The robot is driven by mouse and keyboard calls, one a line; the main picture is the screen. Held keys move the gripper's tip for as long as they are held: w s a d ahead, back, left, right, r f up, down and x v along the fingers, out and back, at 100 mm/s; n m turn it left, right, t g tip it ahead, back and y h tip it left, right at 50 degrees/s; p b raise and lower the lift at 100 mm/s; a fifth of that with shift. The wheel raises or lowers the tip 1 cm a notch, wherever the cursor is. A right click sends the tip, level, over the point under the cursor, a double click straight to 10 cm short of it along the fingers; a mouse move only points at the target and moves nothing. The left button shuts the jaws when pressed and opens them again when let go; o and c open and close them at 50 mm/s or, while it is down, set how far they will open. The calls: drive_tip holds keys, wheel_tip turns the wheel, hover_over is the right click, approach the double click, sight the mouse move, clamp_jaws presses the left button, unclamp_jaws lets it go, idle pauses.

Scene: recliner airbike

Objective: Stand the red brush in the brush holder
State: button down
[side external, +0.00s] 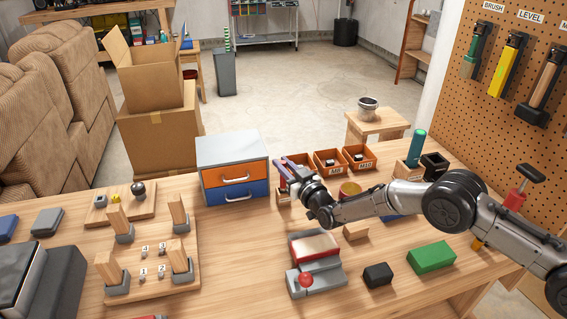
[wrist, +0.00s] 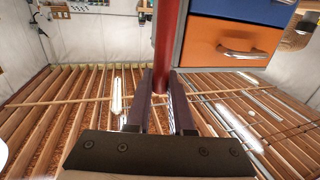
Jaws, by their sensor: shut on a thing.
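My gripper (side external: 283,171) is beside the right side of the grey drawer cabinet (side external: 232,147), above the bench. In the wrist view its two dark purple fingers (wrist: 160,105) are shut on a red shaft, the red brush (wrist: 170,45). The shaft runs up out of the picture, so its ends and bristles are hidden. In the side view the brush is too small to make out between the fingers. A black square open container (side external: 434,165) stands at the back right beside a wooden block with a green cylinder (side external: 416,147). I cannot tell which of these is the brush holder.
Several orange bins (side external: 330,162) line the bench's back edge. A grey device with a red block (side external: 315,248), a black block (side external: 377,275) and a green block (side external: 431,257) lie in front. Wooden fixtures (side external: 150,260) occupy the left.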

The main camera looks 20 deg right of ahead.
drive_tip(key=shift+f, duration=0.8)
drive_tip(key=c, duration=0.7)
unclamp_jaws()
drive_tip(key=shift+r, duration=0.1)
drive_tip(key=shift+r, duration=0.25)
wheel_tip(320, 180, up, 2)
drive_tip(key=shift+r, duration=0.25)
drive_tip(key=s+d+r, duration=0.1)
drive_tip(key=s+r, duration=0.2)
drive_tip(key=s, duration=0.1)
drive_tip(key=s+d+r, duration=0.2)
drive_tip(key=s+r, duration=0.1)
drive_tip(key=s, duration=0.1)
drive_tip(key=s+d+r, duration=0.2)
drive_tip(key=s+r, duration=0.2)
drive_tip(key=s, duration=0.1)
drive_tip(key=shift+d, duration=0.2)
